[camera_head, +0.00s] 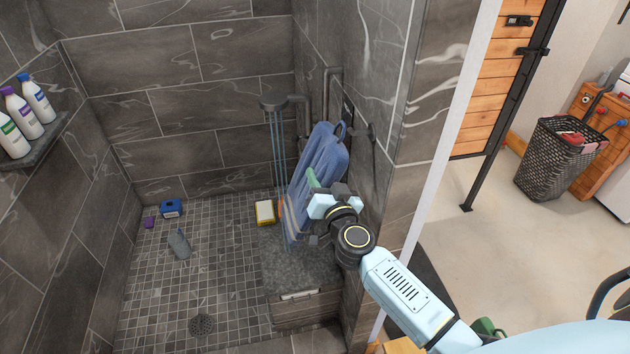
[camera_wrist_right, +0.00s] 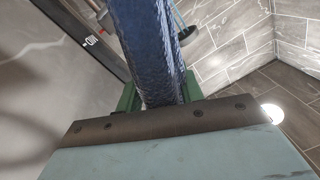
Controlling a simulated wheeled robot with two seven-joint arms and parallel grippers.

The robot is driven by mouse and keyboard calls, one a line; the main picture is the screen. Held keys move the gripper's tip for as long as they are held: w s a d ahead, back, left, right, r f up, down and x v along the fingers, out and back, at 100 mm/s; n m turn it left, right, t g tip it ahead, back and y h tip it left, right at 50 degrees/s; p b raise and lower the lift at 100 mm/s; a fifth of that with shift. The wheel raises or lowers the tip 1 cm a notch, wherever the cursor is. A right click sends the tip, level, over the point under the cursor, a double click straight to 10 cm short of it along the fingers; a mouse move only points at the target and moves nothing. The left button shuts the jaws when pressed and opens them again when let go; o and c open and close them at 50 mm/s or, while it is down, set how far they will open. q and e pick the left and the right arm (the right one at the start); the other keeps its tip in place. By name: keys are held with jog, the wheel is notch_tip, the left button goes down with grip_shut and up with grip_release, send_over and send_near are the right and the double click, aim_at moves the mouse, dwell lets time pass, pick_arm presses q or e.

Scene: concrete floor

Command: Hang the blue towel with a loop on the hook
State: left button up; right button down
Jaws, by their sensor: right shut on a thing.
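The blue towel (camera_head: 325,150) hangs folded in the shower, close to the right tiled wall. A dark loop (camera_head: 340,130) shows at its top right. A small dark fitting on the wall just right of the towel looks like the hook (camera_head: 371,138). The loop appears apart from it, though depth is hard to judge. My right gripper (camera_head: 314,182) is shut on the towel. In the right wrist view the towel (camera_wrist_right: 145,45) runs up from between its green fingers (camera_wrist_right: 160,92). My left gripper is not in view.
Bottles (camera_head: 22,115) stand on the left shelf. A grey bottle (camera_head: 180,244) and blue box (camera_head: 171,208) are on the floor.

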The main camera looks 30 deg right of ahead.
jog(key=shift+s+d+f+b, duration=0.15)
jog(key=shift+d, duration=0.55)
jog(key=shift+s+d+f+b, duration=0.1)
jog(key=shift+s+d+f, duration=0.1)
jog(key=shift+d, duration=0.5)
jog(key=shift+s+d+f+b, duration=0.1)
jog(key=shift+d+f+b, duration=0.05)
jog(key=shift+d, duration=0.55)
